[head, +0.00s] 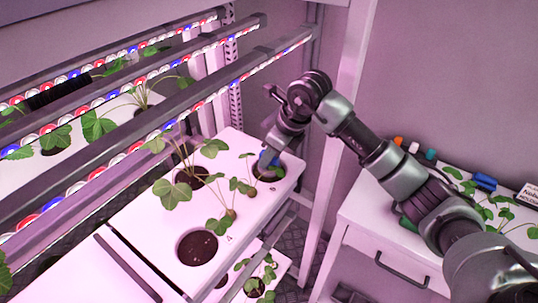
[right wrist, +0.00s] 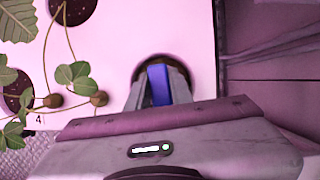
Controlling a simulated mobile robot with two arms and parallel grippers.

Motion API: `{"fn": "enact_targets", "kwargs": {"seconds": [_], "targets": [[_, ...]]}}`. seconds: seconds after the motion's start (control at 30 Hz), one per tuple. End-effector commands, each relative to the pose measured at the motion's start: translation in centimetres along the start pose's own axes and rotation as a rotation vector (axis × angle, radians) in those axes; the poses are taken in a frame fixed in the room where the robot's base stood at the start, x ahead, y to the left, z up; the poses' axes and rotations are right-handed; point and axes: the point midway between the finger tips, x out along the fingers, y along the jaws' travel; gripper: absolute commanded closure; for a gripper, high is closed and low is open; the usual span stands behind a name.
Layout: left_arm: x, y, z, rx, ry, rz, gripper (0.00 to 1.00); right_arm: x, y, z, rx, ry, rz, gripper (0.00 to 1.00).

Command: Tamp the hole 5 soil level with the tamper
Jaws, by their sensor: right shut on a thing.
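My right gripper (head: 267,160) is shut on the blue tamper (right wrist: 158,84), whose blue part shows between the two fingers in the right wrist view. The gripper points down over a round dark hole (head: 269,174) at the right end of the white rack tray (head: 215,223). The same hole (right wrist: 163,58) shows behind the fingers in the right wrist view, with its rim around them. The tamper's lower end is hidden, so I cannot tell whether it touches the soil. No number 5 is readable; a 4 shows on the tray near the left. My left gripper is not in view.
A soil-filled hole (head: 197,247) is at the tray's front. Leafy plants (head: 172,192) and small brown round things (head: 231,213) are left of the gripper. Light bars (head: 160,127) cross above the tray. A white cabinet (head: 370,215) with pots and plants stands right.

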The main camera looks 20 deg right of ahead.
Motion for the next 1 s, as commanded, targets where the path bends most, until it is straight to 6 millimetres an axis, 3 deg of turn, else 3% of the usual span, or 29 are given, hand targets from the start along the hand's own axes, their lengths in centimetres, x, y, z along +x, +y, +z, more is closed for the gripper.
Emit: {"fn": "enact_targets", "kwargs": {"seconds": [1.0], "targets": [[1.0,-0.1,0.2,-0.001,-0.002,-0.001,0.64,1.1,0.0,-0.5,0.0,0.0,0.0,1.0]]}}
